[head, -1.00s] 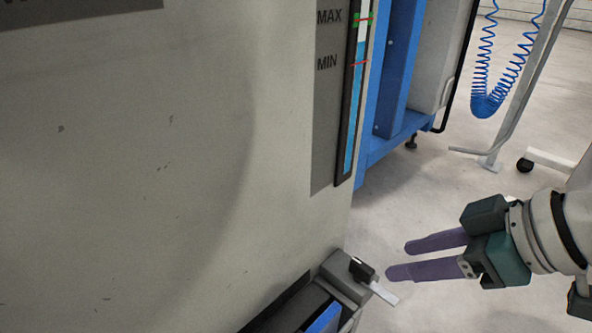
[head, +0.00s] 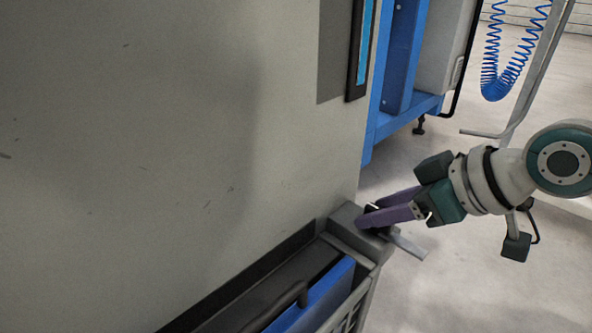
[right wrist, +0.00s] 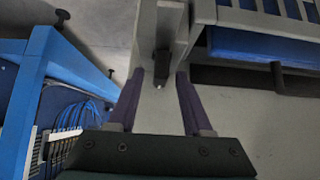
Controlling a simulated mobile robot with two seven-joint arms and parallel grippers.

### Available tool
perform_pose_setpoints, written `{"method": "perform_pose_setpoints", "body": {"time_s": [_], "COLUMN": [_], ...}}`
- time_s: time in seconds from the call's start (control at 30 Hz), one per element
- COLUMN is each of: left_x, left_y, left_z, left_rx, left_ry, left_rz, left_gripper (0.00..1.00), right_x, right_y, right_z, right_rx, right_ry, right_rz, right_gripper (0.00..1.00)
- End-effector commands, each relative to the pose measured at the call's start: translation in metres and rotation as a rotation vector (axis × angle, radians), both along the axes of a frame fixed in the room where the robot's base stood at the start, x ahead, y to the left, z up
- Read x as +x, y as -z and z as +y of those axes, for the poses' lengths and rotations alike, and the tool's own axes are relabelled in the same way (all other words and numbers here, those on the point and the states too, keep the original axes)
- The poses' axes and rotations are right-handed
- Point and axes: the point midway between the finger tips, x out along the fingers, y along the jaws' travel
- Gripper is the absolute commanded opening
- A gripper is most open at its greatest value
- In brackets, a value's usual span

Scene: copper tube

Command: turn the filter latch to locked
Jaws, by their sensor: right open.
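The filter latch is a black block with a flat pale metal lever (head: 407,243), on the corner of the grey filter housing (head: 352,236). The lever sticks out past the corner, to the lower right. My right gripper (head: 370,212) is open at the latch, its purple fingers partly hiding the black block. In the right wrist view the black block (right wrist: 162,64) lies between and just ahead of the open fingertips (right wrist: 161,75); contact cannot be told. The blue filter panel (head: 318,299) with a dark handle sits in the housing. My left gripper is out of view.
The large grey machine wall (head: 200,140) rises directly behind the housing. A blue frame (head: 400,80) stands beyond it, with a coiled blue hose (head: 492,60) and a pale stand (head: 535,75) to the right. The floor right of the latch is open.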

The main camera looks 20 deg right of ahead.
Motion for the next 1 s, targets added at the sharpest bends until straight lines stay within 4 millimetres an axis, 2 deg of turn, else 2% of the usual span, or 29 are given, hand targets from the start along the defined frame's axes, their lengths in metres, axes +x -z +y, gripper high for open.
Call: {"method": "perform_pose_setpoints", "body": {"time_s": [0.33,0.77,1.0], "left_x": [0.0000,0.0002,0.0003], "left_y": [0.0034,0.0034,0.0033], "left_z": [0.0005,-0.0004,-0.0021], "left_rx": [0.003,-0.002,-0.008], "left_ry": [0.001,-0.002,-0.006], "left_rz": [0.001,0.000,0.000], "left_gripper": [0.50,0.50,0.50], "right_x": [0.0034,0.0031,0.0031], "right_y": [0.0028,0.0029,0.0029], "right_z": [0.0017,0.0015,0.0015], "right_rx": [0.000,-0.001,-0.001], "right_ry": [-0.001,-0.001,-0.001], "right_rz": [0.000,0.000,0.000], "right_gripper": [0.50,0.02,0.00]}}
